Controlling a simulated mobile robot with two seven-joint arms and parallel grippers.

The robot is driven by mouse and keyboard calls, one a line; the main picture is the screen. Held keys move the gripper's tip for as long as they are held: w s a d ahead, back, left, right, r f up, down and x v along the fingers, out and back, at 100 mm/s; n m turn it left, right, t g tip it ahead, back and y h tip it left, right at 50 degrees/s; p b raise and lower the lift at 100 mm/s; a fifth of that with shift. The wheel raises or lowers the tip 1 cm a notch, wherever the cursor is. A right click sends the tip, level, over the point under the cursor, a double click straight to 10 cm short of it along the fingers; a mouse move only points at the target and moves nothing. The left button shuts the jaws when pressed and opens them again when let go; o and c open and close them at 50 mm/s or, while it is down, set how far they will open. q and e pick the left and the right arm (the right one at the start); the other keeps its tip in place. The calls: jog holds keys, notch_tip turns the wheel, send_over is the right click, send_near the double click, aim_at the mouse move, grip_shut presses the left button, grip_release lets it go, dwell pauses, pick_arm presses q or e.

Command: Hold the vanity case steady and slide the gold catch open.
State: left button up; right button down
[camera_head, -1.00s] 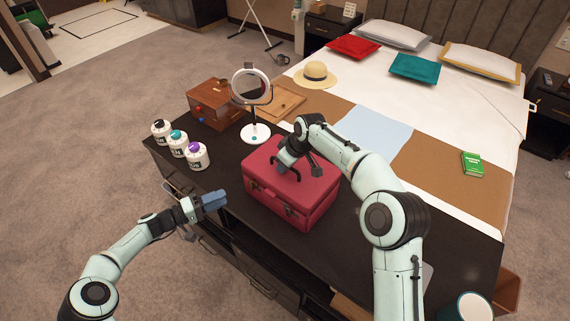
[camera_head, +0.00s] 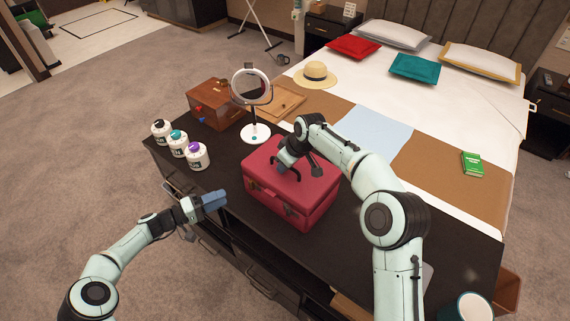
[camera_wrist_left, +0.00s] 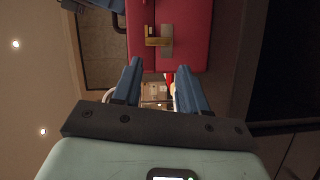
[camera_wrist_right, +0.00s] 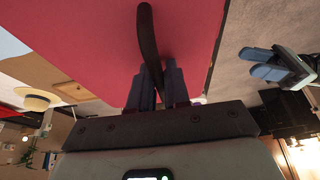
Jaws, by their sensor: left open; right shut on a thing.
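The red vanity case (camera_head: 300,197) stands shut on the dark cabinet top. My right gripper (camera_head: 285,168) is above its lid, shut on the dark carry handle, which also shows between the fingers in the right wrist view (camera_wrist_right: 147,40). My left gripper (camera_head: 214,200) is open and empty, in front of the case's left end and apart from it. In the left wrist view, the gold catch (camera_wrist_left: 158,41) shows on the red case front, beyond and between the open blue fingers (camera_wrist_left: 160,85). In the head view the catches on the front are small and partly dark.
Several white bottles (camera_head: 197,156) stand at the cabinet's left end. A round mirror (camera_head: 255,132) and a brown wooden box (camera_head: 215,103) stand behind the case. A straw hat (camera_head: 315,75) lies on the bed. The space before the cabinet's left front is open floor.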

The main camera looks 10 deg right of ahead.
pick_arm(q)
jog(key=shift+f, duration=0.15)
grip_shut()
jog(key=w+a+f+m+t+y, duration=0.35)
jog(key=f+m+y, duration=0.25)
jog(key=f+y, duration=0.55)
jog(key=s+d+r+m+t+y, duration=0.2)
jog(key=s+r+m+t+y, duration=0.6)
jog(key=r+m, duration=0.35)
jog(key=s+d+m+h, duration=0.2)
jog(key=s+d, duration=0.2)
jog(key=d, duration=0.3)
jog(key=s+d+m+t+h, duration=0.1)
jog(key=s+d+h, duration=0.2)
jog(key=s+d, duration=0.2)
jog(key=shift+s+d+f+m+h, duration=0.15)
jog(key=shift+s+d+m+h, duration=0.2)
jog(key=shift+d, duration=0.85)
